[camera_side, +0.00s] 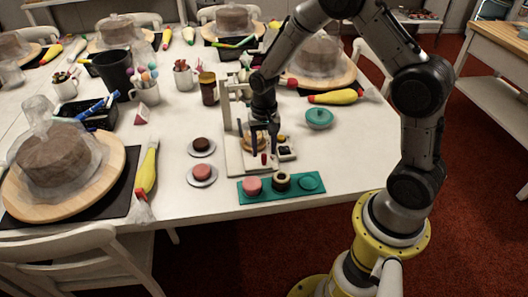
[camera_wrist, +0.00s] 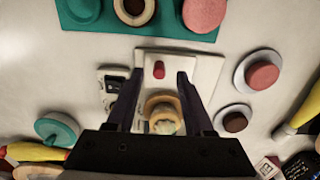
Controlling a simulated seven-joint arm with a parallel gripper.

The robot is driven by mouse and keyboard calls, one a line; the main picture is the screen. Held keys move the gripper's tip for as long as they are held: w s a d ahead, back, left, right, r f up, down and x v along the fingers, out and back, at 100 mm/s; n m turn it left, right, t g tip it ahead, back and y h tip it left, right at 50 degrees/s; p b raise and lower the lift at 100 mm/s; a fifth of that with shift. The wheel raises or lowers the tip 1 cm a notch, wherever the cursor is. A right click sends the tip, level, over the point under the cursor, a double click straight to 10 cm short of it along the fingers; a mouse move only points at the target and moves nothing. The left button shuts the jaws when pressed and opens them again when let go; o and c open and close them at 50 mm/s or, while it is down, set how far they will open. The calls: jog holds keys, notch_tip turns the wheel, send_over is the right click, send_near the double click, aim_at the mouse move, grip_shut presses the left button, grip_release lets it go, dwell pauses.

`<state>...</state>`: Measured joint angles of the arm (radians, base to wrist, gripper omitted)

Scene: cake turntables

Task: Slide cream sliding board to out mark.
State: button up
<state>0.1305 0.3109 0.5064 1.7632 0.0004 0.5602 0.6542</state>
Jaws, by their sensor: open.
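The cream sliding board (camera_wrist: 172,62) lies flat on a cream stand (camera_side: 233,125) on the white table. A small red knob (camera_wrist: 158,70) stands up from its front end, and it also shows in the side view (camera_side: 264,159). A tan ring-like round piece with a pale centre (camera_wrist: 163,114) sits behind the knob. My gripper (camera_side: 258,147) is open and low over the board. In the wrist view its dark fingers (camera_wrist: 160,80) lie left and right of the knob and round piece, apart from the knob. I cannot make out the out mark.
A teal tray (camera_side: 240,194) with a pink cake, a dark-centred ring and a teal disc lies in front of the stand. Plates with a dark cake (camera_side: 201,145) and a pink cake (camera_side: 202,172) stand left. A teal lidded pot (camera_side: 319,118) stands right.

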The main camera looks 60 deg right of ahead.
jog(key=shift+r, duration=2.4)
jog(key=shift+r, duration=0.1)
jog(key=s+a+r+n+t, duration=0.1)
jog(key=s+a+r+t, duration=0.15)
jog(key=r, duration=0.65)
jog(key=s+a+r+n+t, duration=0.1)
jog(key=s+r+t, duration=0.15)
jog(key=r, duration=0.75)
jog(key=s+a+n, duration=0.1)
jog(key=s+n, duration=0.6)
jog(key=s, duration=1)
jog(key=shift+s+a+t, duration=0.2)
jog(key=shift+a+t, duration=0.1)
